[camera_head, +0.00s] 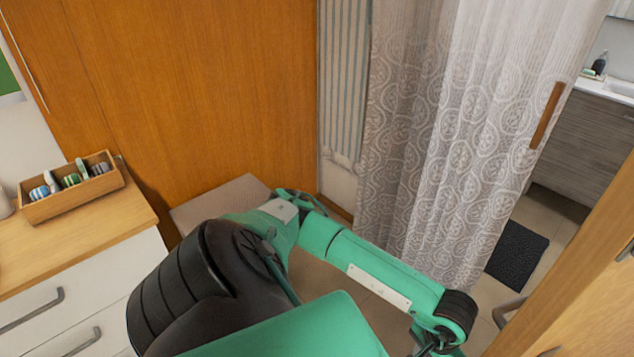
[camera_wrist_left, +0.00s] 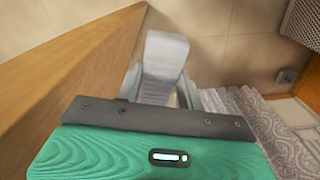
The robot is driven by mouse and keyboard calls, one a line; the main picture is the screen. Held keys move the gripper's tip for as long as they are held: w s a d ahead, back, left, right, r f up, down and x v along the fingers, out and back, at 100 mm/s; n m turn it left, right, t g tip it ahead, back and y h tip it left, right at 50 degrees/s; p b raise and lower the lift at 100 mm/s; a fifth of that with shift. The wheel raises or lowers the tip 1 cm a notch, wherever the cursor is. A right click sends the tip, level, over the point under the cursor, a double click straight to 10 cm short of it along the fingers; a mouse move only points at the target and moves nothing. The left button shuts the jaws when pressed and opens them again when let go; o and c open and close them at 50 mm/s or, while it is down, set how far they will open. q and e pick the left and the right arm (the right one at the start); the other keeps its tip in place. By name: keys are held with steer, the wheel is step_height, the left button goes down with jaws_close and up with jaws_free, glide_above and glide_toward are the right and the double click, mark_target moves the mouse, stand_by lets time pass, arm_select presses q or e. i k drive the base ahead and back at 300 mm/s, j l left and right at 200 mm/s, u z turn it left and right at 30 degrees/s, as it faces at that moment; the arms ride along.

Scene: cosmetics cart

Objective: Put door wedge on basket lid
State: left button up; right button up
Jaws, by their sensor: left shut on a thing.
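The door wedge (camera_wrist_left: 165,58) is a light grey piece held between the fingers of my left gripper (camera_wrist_left: 161,92) in the left wrist view. The gripper is shut on it, above a beige tiled floor. In the head view my left arm stretches to the lower right, and its wrist is at the bottom edge; the fingers and wedge are not visible there. A pale flat top (camera_head: 222,201), seemingly the basket lid, lies between the drawer unit and the curtain, partly hidden by my arm. My left gripper is well to its right. My right gripper is not in view.
A patterned curtain (camera_head: 440,130) hangs beyond my forearm. A wooden door frame (camera_head: 575,285) stands close on the right, and wood (camera_wrist_left: 65,75) is close to the gripper's left. A wooden box (camera_head: 75,190) with small items sits on the drawer unit. A dark mat (camera_head: 517,255) lies behind.

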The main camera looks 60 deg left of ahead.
mark_target(223, 203)
steer(key=u, duration=1.3)
steer(key=i+j+u, duration=0.2)
steer(key=j, duration=0.2)
steer(key=i+j+u, duration=0.2)
steer(key=j, duration=0.25)
steer(key=i+z, duration=0.1)
steer(key=i, duration=1.15)
steer(key=i+u, duration=0.5)
steer(key=i+l+u, duration=0.3)
steer(key=i+u, duration=0.2)
